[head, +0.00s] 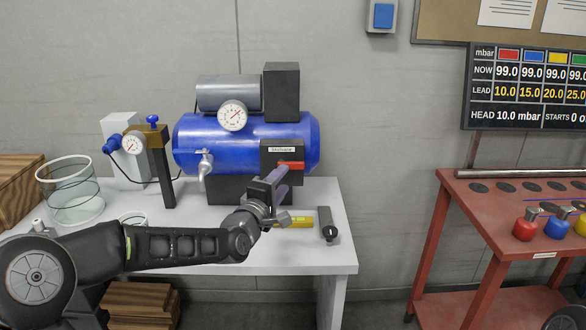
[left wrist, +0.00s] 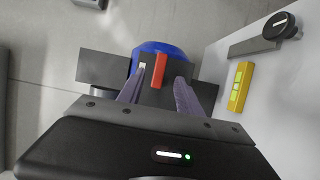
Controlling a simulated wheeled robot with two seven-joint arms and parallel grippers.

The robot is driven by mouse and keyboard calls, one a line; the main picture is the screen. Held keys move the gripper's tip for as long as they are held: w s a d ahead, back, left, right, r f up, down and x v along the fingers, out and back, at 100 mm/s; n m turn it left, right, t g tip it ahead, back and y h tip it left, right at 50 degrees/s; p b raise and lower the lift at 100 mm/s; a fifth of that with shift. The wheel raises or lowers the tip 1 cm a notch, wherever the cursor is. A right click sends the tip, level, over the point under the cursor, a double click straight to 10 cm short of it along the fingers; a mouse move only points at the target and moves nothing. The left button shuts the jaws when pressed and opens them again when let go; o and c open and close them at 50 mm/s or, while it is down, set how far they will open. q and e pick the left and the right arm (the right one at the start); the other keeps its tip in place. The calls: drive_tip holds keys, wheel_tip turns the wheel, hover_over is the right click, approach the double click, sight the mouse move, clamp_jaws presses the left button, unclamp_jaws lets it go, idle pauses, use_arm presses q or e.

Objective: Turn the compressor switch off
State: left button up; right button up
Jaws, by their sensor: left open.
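The blue compressor (head: 240,145) stands on the white table. Its dark switch box (head: 269,160) carries a small white label and a red switch lever (head: 291,165). My left gripper (head: 283,178) is in front of the switch box, at the lever. In the left wrist view the red lever (left wrist: 159,70) lies between the two open fingers (left wrist: 156,90), with a gap on each side. Part of the box is hidden behind my gripper. My right gripper does not show.
A glass jar (head: 70,190) and a gauge stand (head: 160,160) are on the left. A red cart (head: 480,212) stands at right.

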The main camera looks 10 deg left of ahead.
sight(294, 166)
use_arm(q)
drive_tip(key=shift+w+d+p, duration=0.2)
drive_tip(key=shift+w+p, duration=0.1)
drive_tip(key=shift+w, duration=1)
drive_tip(key=shift+w+d+p, duration=0.2)
drive_tip(key=shift+w+p, duration=0.05)
drive_tip(key=shift+w, duration=1.05)
drive_tip(key=shift+w+d+p, duration=0.2)
drive_tip(key=shift+w+p, duration=0.1)
drive_tip(key=shift+w, duration=1)
drive_tip(key=shift+c, duration=0.2)
clamp_jaws()
